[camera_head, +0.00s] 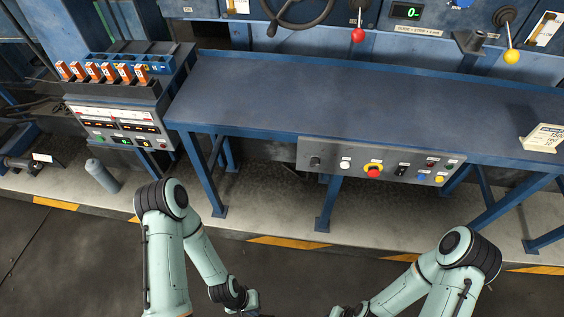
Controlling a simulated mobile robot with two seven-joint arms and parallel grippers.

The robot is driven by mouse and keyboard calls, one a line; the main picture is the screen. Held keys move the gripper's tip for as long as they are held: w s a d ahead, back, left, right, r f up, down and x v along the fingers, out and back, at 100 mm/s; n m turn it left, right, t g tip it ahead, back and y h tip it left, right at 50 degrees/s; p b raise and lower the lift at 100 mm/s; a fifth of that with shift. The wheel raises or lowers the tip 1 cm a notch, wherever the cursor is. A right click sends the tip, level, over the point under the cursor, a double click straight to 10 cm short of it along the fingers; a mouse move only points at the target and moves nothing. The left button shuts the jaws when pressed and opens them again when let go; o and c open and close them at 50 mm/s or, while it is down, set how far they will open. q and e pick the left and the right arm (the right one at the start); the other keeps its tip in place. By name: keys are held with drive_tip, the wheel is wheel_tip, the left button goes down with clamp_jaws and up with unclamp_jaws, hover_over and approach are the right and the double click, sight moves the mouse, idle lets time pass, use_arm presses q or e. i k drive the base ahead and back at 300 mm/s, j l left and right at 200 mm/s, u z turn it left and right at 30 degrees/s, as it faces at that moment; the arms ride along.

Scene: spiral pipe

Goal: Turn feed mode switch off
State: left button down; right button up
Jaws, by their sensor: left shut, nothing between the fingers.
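A grey control panel (330,150) hangs on the front of the blue workbench. It carries a black knob (315,161) at its left end, a white button (345,165), a red mushroom button on a yellow base (373,171), a black switch (402,171), and small coloured buttons at the right. The labels are too small to read, so I cannot tell which control is the feed mode switch. My left gripper (252,301) is at the bottom edge, partly cut off, shut and empty, well below the panel and apart from it. My right gripper is out of frame.
The blue workbench (300,95) has a clear top except a small sign (541,137) at right. A second console (115,125) with orange-and-white boxes stands at left. A grey cylinder (102,175) is on the floor. Blue bench legs (328,205) stand below the panel.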

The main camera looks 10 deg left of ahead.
sight(315, 161)
drive_tip(key=j+u, duration=0.65)
drive_tip(key=k+l, duration=0.05)
